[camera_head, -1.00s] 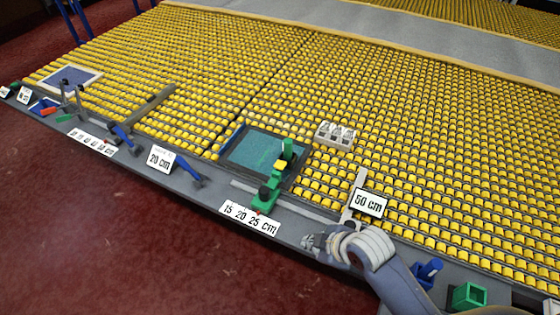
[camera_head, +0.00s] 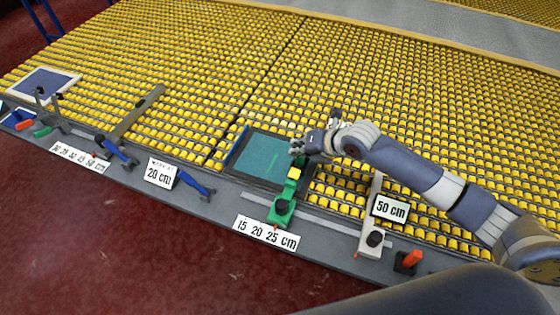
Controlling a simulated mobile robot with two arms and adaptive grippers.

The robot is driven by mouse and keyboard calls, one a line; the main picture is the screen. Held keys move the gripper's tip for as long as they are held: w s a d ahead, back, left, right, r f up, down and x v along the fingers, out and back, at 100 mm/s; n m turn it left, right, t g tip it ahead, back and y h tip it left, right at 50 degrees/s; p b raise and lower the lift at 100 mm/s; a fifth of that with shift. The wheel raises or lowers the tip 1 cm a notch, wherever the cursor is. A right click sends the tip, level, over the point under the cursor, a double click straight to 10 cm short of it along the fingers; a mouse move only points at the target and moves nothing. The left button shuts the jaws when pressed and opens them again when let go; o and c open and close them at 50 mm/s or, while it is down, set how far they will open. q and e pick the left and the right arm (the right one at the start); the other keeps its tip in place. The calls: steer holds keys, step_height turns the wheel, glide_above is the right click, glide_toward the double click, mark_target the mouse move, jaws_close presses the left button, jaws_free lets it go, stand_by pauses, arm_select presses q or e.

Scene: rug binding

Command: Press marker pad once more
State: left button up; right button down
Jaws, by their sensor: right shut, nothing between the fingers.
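The green marker tool (camera_head: 283,203) has a black knob and a yellow block (camera_head: 294,174). Its arm reaches onto a teal panel (camera_head: 262,155) in a dark frame. A light green line shows on the panel. I cannot tell for certain which part is the marker pad; the tool's far green end is largely covered by my right gripper. My right gripper (camera_head: 296,148) is shut and empty, over the panel's right edge, just above the tool's far end. I cannot tell whether it touches the tool. My left gripper is out of view.
Number signs, such as the 15 20 25 cm sign (camera_head: 266,233) and the 50 cm sign (camera_head: 389,208), stand along the grey front edge (camera_head: 320,249). An orange-handled tool (camera_head: 411,260) stands at the right. Yellow rollers (camera_head: 370,95) fill the surface behind.

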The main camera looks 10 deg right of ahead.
steer(key=f+b, duration=0.2)
steer(key=b, duration=0.1)
steer(key=shift+w+d+f+n, duration=0.2)
steer(key=shift+d+f+n, duration=0.1)
steer(key=shift+f, duration=0.1)
steer(key=b, duration=0.4)
glide_above(297, 171)
step_height(297, 171, down, 5)
steer(key=shift+r, duration=0.2)
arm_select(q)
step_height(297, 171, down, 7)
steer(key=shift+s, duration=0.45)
arm_select(e)
steer(key=shift+f, duration=0.35)
arm_select(q)
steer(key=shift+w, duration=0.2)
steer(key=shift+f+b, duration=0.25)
steer(key=shift+b, duration=0.05)
arm_select(e)
steer(key=shift+f, duration=0.45)
